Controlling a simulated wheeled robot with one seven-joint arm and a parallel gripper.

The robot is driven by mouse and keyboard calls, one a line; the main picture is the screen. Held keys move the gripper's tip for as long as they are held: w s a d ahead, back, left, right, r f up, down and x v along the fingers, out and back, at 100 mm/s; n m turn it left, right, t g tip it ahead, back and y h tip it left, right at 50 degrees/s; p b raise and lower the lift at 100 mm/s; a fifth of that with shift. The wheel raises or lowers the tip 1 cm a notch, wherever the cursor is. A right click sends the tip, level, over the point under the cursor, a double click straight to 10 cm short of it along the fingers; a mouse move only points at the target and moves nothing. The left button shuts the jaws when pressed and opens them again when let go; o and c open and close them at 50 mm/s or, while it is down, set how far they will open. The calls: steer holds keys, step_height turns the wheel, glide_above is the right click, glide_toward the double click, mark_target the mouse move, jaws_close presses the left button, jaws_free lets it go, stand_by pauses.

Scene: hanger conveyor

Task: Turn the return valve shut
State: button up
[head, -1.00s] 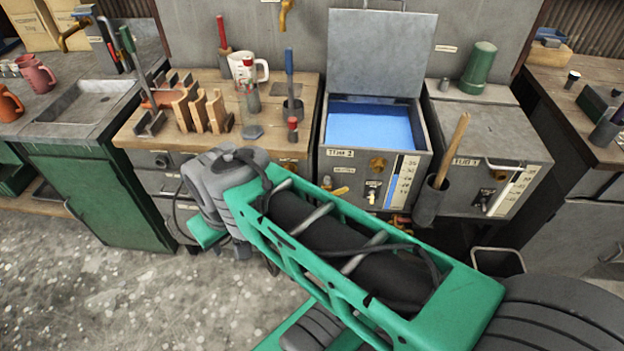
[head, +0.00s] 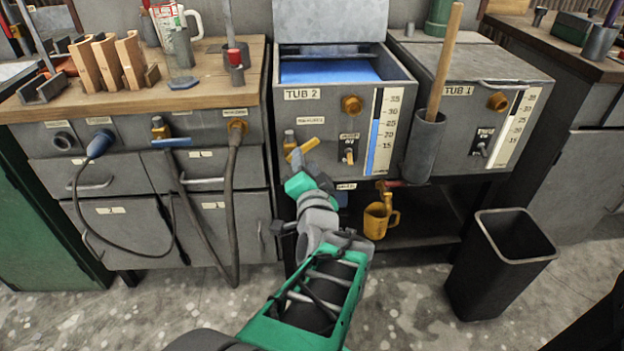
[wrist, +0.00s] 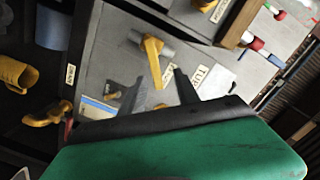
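A valve with a yellow lever (head: 305,147) and a grey body sits on the front of Tub 2 (head: 284,110), below a small label too blurred to read for certain. It looks like the return valve. In the wrist view the yellow lever (wrist: 153,62) points from its grey body toward my gripper (wrist: 158,92). The two dark fingers are apart, with the lever's free end appearing between them. I cannot tell whether either finger touches it. In the head view my gripper (head: 297,168) is just below and in front of the lever, its fingers mostly hidden.
A black switch (head: 348,151) and level gauge (head: 383,130) are right of the valve. A grey holder (head: 424,148) with a wooden-handled tool stands between the tubs. Hoses (head: 232,190) hang at left; a black bin (head: 500,265) stands right.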

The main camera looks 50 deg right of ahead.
mark_target(310, 146)
steer(key=shift+m+h, duration=0.4)
steer(key=shift+h, duration=0.1)
steer(key=w+d, duration=0.1)
steer(key=d, duration=0.1)
steer(key=w+d, duration=0.1)
steer(key=d, duration=0.1)
steer(key=w+d+b, duration=0.1)
steer(key=d, duration=0.1)
steer(key=shift+d+f, duration=0.1)
steer(key=shift+w+d, duration=0.35)
jaws_close()
stand_by(0.6)
